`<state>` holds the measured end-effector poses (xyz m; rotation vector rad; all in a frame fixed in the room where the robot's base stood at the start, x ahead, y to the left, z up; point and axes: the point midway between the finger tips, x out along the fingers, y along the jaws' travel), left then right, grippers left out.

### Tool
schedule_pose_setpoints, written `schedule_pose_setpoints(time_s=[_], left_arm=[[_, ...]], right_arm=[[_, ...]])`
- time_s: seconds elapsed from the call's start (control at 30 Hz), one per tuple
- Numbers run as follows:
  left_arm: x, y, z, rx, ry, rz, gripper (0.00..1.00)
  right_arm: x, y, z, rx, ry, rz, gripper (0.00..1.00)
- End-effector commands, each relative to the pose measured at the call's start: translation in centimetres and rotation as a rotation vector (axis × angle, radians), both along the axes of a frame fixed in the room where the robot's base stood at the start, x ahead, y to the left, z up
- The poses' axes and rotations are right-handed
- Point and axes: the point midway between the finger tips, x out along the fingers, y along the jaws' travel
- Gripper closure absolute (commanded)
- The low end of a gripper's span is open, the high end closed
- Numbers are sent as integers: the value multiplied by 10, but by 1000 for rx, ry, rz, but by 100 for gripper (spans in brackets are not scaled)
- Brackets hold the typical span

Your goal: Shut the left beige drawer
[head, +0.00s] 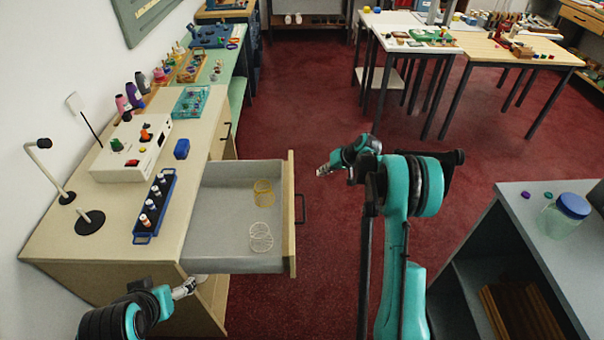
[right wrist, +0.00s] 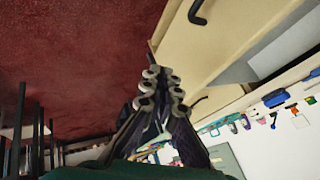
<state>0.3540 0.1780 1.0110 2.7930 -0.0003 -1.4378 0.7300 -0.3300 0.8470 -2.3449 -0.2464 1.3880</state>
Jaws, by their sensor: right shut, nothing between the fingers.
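The beige drawer (head: 291,217) stands pulled out to the right from the beige counter in the head view, with its grey inside showing. Its dark bar handle (head: 300,208) is on the outer face. A yellow ring-like item (head: 263,193) and a pale wire item (head: 261,238) lie inside. My right gripper (head: 322,171) is shut and empty, just right of the drawer front, apart from it in the head view. In the right wrist view the shut fingers (right wrist: 160,92) show beside the beige front (right wrist: 220,40). My left gripper (head: 186,288) is by the counter's near edge; its fingers are too small to judge.
On the counter stand a white box with knobs (head: 133,150), a blue rack of small bottles (head: 154,207) and a lamp (head: 48,172). A grey cabinet (head: 540,240) with a blue-lidded jar (head: 566,215) is at right. Red floor (head: 325,250) is open beside the drawer.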

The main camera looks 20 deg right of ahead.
Motion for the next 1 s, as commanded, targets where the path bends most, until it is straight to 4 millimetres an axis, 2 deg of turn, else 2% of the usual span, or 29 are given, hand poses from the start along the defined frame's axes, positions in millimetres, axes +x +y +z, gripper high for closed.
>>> schedule_pose_setpoints(time_s=[0.5,0.7,1.0], left_arm=[[0,0,-37,0,0,0,19],[0,0,-45,0,0,0,19],[0,0,-47,0,0,0,19]], right_arm=[[49,35,-82,0,1,1,100],[55,64,-78,-1,0,2,100],[58,72,-75,-1,0,0,100]])
